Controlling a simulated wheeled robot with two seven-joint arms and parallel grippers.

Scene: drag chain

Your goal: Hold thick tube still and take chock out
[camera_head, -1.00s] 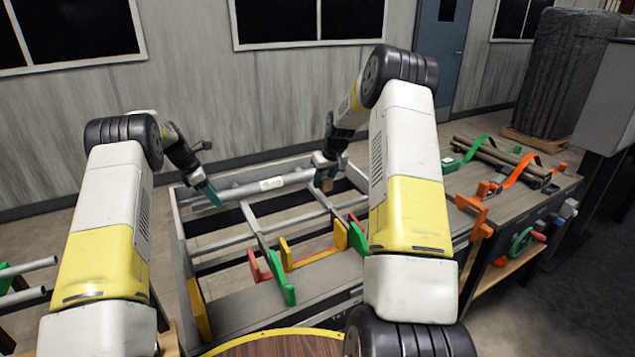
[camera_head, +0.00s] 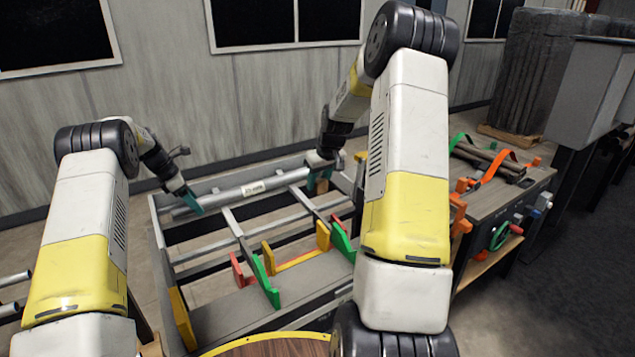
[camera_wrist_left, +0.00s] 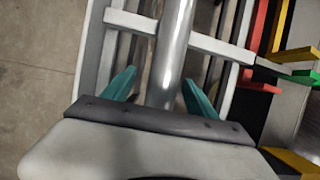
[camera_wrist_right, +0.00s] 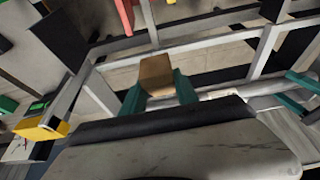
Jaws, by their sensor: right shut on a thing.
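The thick grey tube (camera_head: 235,194) with a white label lies along the far side of the metal rack (camera_head: 215,245). My left gripper (camera_head: 188,200) is at its left end. In the left wrist view, its teal fingers (camera_wrist_left: 160,88) stand open on either side of the tube (camera_wrist_left: 172,50), with gaps visible. My right gripper (camera_head: 320,180) is by the tube's right end. In the right wrist view, its fingers (camera_wrist_right: 158,90) are shut on a brown chock (camera_wrist_right: 156,73). The tube (camera_wrist_right: 225,92) passes beside it. Where the chock touches the rack or tube is unclear.
Green (camera_head: 265,283), yellow and red brackets stand on the rack's near part. A workbench (camera_head: 490,205) with dark tubes and orange and green straps is at the right. A round wooden top (camera_head: 270,346) is at the front. Pale tubes (camera_head: 12,292) lie at the left edge.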

